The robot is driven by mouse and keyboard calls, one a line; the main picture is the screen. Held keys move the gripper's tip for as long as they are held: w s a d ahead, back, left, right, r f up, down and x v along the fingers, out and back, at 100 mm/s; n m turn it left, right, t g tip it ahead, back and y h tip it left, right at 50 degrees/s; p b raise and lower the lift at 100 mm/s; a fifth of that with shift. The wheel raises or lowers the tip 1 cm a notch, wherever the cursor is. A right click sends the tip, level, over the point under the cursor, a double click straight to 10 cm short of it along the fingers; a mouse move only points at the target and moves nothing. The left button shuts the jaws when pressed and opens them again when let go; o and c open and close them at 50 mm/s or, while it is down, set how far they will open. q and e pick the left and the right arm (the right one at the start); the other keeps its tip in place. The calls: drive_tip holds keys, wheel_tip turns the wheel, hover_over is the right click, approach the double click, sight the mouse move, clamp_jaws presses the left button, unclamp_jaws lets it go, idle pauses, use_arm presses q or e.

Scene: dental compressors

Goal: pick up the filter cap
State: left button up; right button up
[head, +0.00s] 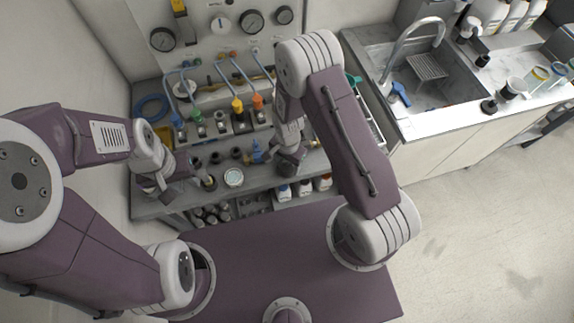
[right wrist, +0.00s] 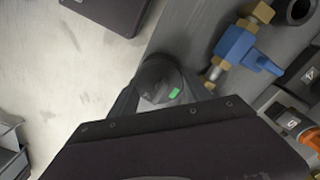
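In the right wrist view, a dark grey round piece (right wrist: 158,72), which looks like the filter cap, sits between the two fingers of my right gripper (right wrist: 160,92). The fingers lie on either side of it; I cannot tell whether they press on it. A small green mark shows just below it. In the head view, my right gripper (head: 288,162) points down at the bench's front shelf, right of a blue-handled valve (head: 257,152); its fingertips are mostly hidden.
The blue valve with brass fittings (right wrist: 236,46) stands close beside my right gripper. Several dark round fittings and a round pale-faced gauge (head: 233,177) are on the bench (head: 150,206). White bottles (head: 284,192) stand below. A sink (head: 440,80) is at right.

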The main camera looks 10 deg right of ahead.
drive_tip(key=shift+c, duration=0.4)
drive_tip(key=shift+w+r, duration=0.1)
drive_tip(key=shift+r, duration=0.5)
wheel_tip(320, 180, up, 3)
drive_tip(key=shift+f, duration=0.1)
drive_tip(key=s+d+r+b, duration=0.1)
drive_tip(key=s+d+r, duration=0.2)
drive_tip(key=d+r, duration=0.4)
drive_tip(key=shift+d, duration=2.1)
